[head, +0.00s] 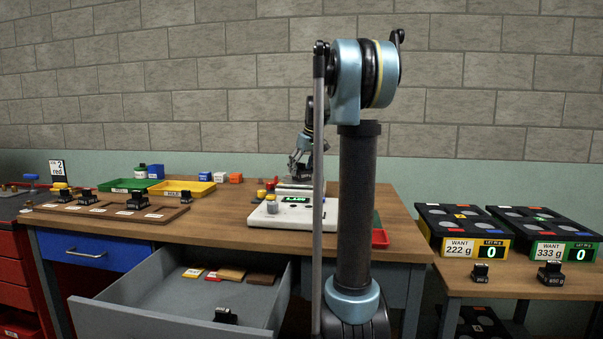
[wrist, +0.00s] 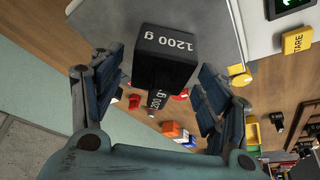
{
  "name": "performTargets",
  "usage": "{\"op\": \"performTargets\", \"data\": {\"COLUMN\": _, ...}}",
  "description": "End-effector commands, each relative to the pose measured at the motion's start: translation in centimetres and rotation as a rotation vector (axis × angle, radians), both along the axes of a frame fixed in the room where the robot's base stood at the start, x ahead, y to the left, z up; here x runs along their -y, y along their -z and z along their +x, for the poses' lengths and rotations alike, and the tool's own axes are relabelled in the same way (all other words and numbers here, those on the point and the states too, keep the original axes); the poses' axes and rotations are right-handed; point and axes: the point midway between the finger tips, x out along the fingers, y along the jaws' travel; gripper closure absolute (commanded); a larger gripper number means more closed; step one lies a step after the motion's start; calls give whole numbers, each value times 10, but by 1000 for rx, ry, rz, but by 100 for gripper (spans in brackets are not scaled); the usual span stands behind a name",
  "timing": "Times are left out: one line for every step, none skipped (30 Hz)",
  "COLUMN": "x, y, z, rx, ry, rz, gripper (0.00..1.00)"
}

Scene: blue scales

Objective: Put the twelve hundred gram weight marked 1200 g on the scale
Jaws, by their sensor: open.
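The weight marked 1200 g (wrist: 168,62) is a black block with white lettering. In the wrist view it stands between my fingers, against the grey pan (wrist: 205,18) of the scale. My gripper (wrist: 160,68) is open, with a finger on each side of the weight and a gap visible on the right. The white scale (head: 266,218) stands on the wooden bench in the head view, with a lit green display (head: 297,200) whose digits I cannot read. In the head view my gripper (head: 299,165) is over the pan, and the weight there is small and dark. Its underside is hidden.
A yellow TARE button (wrist: 297,41) is on the scale. Other weights (head: 138,200) stand on a wooden board at left. Green (head: 128,185) and yellow (head: 178,188) trays sit behind. An open drawer (head: 180,310) juts out in front. Black scales (head: 462,215) stand at right.

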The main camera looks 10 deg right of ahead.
Motion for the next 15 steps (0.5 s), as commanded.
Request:
{"op": "performTargets", "data": {"x": 1, "y": -5, "z": -2, "rx": 0, "ry": 1, "rz": 0, "gripper": 31}}
{"op": "performTargets", "data": {"x": 2, "y": -9, "z": -4, "rx": 0, "ry": 1, "rz": 0, "gripper": 31}}
{"op": "performTargets", "data": {"x": 3, "y": -15, "z": -6, "rx": 0, "ry": 1, "rz": 0, "gripper": 31}}
{"op": "performTargets", "data": {"x": 4, "y": -20, "z": -8, "rx": 0, "ry": 1, "rz": 0, "gripper": 31}}
{"op": "performTargets", "data": {"x": 5, "y": -26, "z": -10, "rx": 0, "ry": 1, "rz": 0, "gripper": 31}}
{"op": "performTargets", "data": {"x": 7, "y": -33, "z": -13, "rx": 0, "ry": 1, "rz": 0, "gripper": 31}}
{"op": "performTargets", "data": {"x": 8, "y": -39, "z": -15, "rx": 0, "ry": 1, "rz": 0, "gripper": 31}}
{"op": "performTargets", "data": {"x": 9, "y": -44, "z": -17, "rx": 0, "ry": 1, "rz": 0, "gripper": 31}}
{"op": "performTargets", "data": {"x": 11, "y": -51, "z": -19, "rx": 0, "ry": 2, "rz": 0, "gripper": 31}}
{"op": "performTargets", "data": {"x": 13, "y": -57, "z": -21, "rx": 0, "ry": 2, "rz": 0, "gripper": 31}}
{"op": "performTargets", "data": {"x": 13, "y": -62, "z": -23, "rx": 0, "ry": 3, "rz": 0, "gripper": 31}}
{"op": "performTargets", "data": {"x": 15, "y": -69, "z": -26, "rx": 0, "ry": 3, "rz": 0, "gripper": 31}}
{"op": "performTargets", "data": {"x": 15, "y": -73, "z": -27, "rx": 0, "ry": 3, "rz": 0, "gripper": 31}}
{"op": "performTargets", "data": {"x": 16, "y": -78, "z": -29, "rx": -1, "ry": 3, "rz": 1, "gripper": 31}}
{"op": "performTargets", "data": {"x": 17, "y": -83, "z": -31, "rx": -1, "ry": 3, "rz": 1, "gripper": 31}}
